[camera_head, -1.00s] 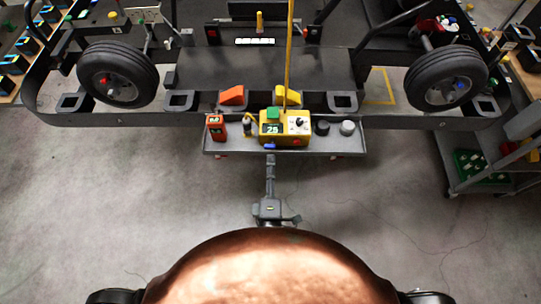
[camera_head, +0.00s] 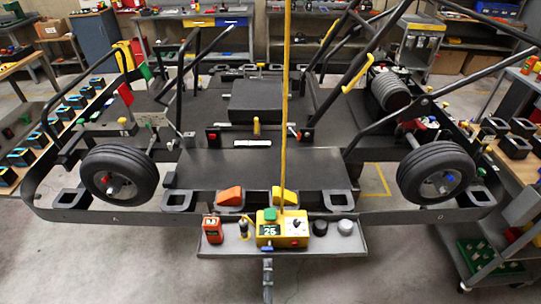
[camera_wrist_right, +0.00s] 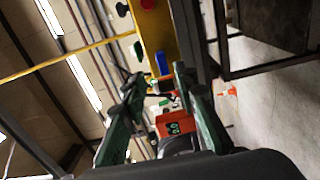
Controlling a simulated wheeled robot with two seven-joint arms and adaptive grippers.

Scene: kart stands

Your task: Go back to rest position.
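My right gripper (camera_wrist_right: 158,82) shows in the right wrist view, its two dark green fingers spread with a gap between them and nothing held. Beyond the fingers are the yellow control box (camera_wrist_right: 157,30), its blue part (camera_wrist_right: 162,63) and an orange-red handheld device (camera_wrist_right: 175,123); they look apart from the fingers. In the head view the yellow control box (camera_head: 282,228) stands on the grey tray (camera_head: 345,246), with the orange-red device (camera_head: 212,230) to its left. I cannot make out either gripper in the head view. My left gripper is not in view.
The kart frame (camera_head: 100,215) with two front wheels (camera_head: 119,173) spans the head view behind the tray. A yellow pole (camera_head: 286,100) rises near the control box. A grey cart (camera_head: 490,262) stands at the right. The floor (camera_head: 130,270) in front is clear.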

